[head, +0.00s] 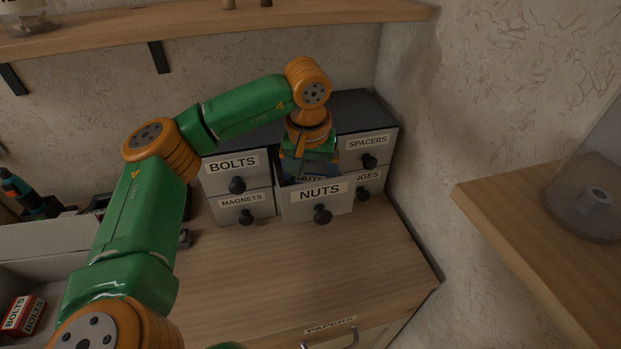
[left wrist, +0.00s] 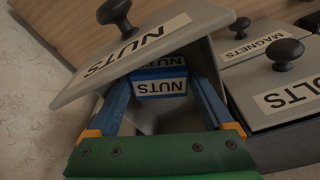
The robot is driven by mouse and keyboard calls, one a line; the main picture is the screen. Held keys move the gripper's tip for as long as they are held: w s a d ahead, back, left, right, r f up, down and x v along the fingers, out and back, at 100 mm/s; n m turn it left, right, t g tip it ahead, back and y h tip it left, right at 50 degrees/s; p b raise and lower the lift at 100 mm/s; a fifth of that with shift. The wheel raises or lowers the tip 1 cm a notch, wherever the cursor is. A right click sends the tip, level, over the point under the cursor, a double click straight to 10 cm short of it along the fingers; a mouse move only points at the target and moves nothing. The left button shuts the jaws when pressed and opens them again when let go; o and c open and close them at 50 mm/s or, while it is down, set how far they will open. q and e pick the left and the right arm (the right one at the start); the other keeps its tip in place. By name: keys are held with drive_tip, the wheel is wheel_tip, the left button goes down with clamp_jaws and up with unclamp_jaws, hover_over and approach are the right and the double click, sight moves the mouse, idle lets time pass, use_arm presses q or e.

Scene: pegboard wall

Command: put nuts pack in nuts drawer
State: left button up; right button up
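The nuts drawer (head: 335,206) is pulled out of the grey drawer unit, its NUTS label and black knob facing front. The left wrist view shows its front panel (left wrist: 197,32) at the upper left. The blue nuts pack (head: 308,179) with a white NUTS label is inside the open drawer, partly hidden by the drawer front. It also shows between my fingertips in the left wrist view (left wrist: 160,87). My left gripper (head: 306,170) reaches down into the drawer, its blue fingers on both sides of the pack and seemingly closed on it. My right gripper is not in view.
Closed drawers labelled BOLTS (head: 234,172), MAGNETS (head: 242,206) and SPACERS (head: 367,147) surround the nuts drawer. A red bolts pack (head: 22,315) lies in a bin at lower left. Shelves are above and at right (head: 520,225). The worktop (head: 270,270) in front is clear.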

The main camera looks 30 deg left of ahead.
use_arm(q)
drive_tip(key=shift+o, duration=0.3)
drive_tip(key=shift+r, duration=0.1)
drive_tip(key=shift+r, duration=0.4)
wheel_tip(320, 180, up, 11)
drive_tip(key=s+p, duration=0.1)
drive_tip(key=p, duration=0.1)
drive_tip(key=shift+s+d, duration=0.3)
drive_tip(key=shift+d, duration=0.1)
